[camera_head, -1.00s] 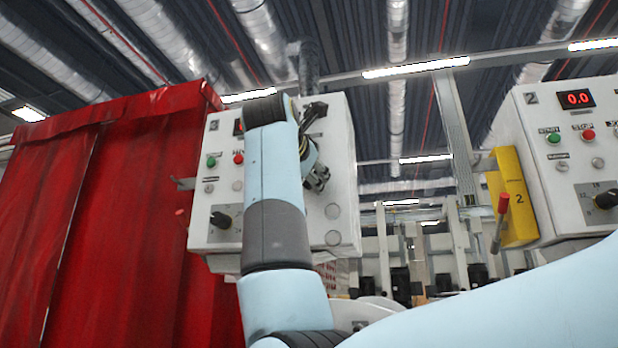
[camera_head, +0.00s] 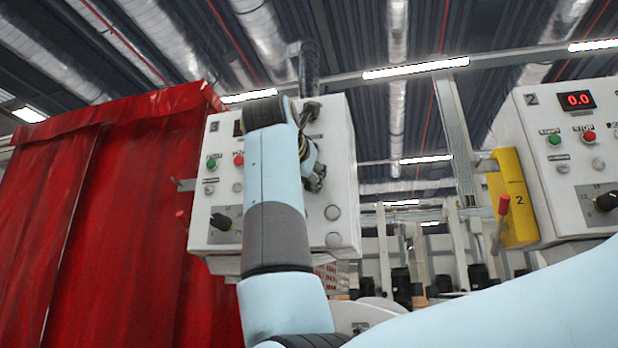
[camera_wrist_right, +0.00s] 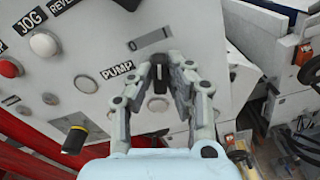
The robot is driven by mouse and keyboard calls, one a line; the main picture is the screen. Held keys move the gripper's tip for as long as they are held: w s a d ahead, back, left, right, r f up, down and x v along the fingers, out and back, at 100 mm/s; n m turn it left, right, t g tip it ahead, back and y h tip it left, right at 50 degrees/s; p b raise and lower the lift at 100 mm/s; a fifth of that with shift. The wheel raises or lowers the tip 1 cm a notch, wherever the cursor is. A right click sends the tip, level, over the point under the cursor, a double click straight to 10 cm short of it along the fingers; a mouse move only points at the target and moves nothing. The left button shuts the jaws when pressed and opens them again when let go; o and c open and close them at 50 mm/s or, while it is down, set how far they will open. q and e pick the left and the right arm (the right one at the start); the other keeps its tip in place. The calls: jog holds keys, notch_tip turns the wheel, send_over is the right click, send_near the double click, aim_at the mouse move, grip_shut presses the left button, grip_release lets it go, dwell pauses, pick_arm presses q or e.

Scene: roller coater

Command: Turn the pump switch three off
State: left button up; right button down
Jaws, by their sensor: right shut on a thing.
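The number three control panel (camera_head: 342,140) is a white box left of centre in the head view. My right gripper (camera_head: 314,182) is at its front, right of my forearm. In the right wrist view my right gripper (camera_wrist_right: 160,68) has its fingertips close together around the black pump switch (camera_wrist_right: 158,72), beside the PUMP label (camera_wrist_right: 117,70). It is shut on the switch. The fingers hide part of the switch, so its exact angle is hard to read. In the head view my arm covers the middle of the panel and the switch cannot be made out. My left gripper is not in view.
A black selector knob (camera_head: 221,221) and green (camera_head: 212,163) and red (camera_head: 238,159) buttons are on the panel's left. A red curtain (camera_head: 110,220) hangs left of it. Panel two (camera_head: 535,190), with a yellow bracket (camera_head: 512,195) and red-handled lever (camera_head: 502,208), stands at right.

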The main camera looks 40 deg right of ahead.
jog(key=shift+n+p, duration=0.95)
jog(key=shift+n, duration=4.05)
jog(key=c, duration=1.3)
grip_release()
jog(key=shift+w, duration=0.1)
